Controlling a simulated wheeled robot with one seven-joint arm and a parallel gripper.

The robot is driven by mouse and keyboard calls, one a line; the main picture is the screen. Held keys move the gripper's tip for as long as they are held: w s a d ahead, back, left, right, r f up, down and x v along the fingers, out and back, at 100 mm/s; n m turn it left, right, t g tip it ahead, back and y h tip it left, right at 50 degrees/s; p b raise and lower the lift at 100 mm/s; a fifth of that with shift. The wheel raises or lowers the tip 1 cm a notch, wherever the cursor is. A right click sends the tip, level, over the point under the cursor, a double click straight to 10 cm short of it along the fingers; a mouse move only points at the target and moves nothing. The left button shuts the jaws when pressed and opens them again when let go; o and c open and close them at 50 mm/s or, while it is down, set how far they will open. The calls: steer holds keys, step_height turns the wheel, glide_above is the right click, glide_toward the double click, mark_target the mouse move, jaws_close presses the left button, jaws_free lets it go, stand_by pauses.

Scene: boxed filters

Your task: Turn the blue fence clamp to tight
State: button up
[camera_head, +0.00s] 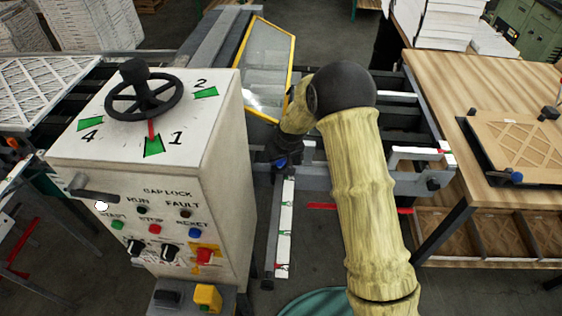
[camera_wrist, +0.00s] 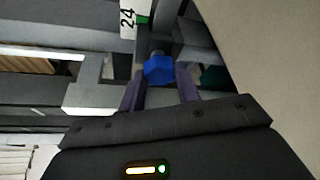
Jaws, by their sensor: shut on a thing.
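The blue fence clamp (camera_wrist: 159,69) shows in the wrist view as a blue faceted knob between my two fingers. My gripper (camera_wrist: 160,88) is shut on it, with one dark purple finger on each side. In the head view a small bit of the blue clamp (camera_head: 281,162) shows below my wrist, beside the white scale rail. My gripper (camera_head: 284,152) is mostly hidden there behind my arm and wrist. I cannot tell from the pictures how far the clamp is turned.
A white control cabinet (camera_head: 225,160) with a black handwheel (camera_head: 144,95) stands close on the left. A yellow-framed clear guard (camera_head: 270,68) is behind my wrist. A wooden table (camera_head: 490,80) with a filter jig (camera_head: 520,148) is at right. A label reading 24 (camera_wrist: 128,18) sits above the clamp.

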steer(key=m, duration=0.1)
steer(key=m+h, duration=0.1)
steer(key=m, duration=0.1)
steer(key=m+h, duration=0.1)
steer(key=shift+a+m, duration=0.25)
steer(key=shift+m, duration=0.05)
steer(key=m+h, duration=0.1)
steer(key=m, duration=0.1)
steer(key=m+p, duration=0.1)
steer(key=m, duration=0.2)
steer(key=shift+a+h+p, duration=0.15)
steer(key=shift+h+p, duration=0.15)
steer(key=shift+h, duration=0.1)
steer(key=o, duration=1)
steer(key=shift+c, duration=0.2)
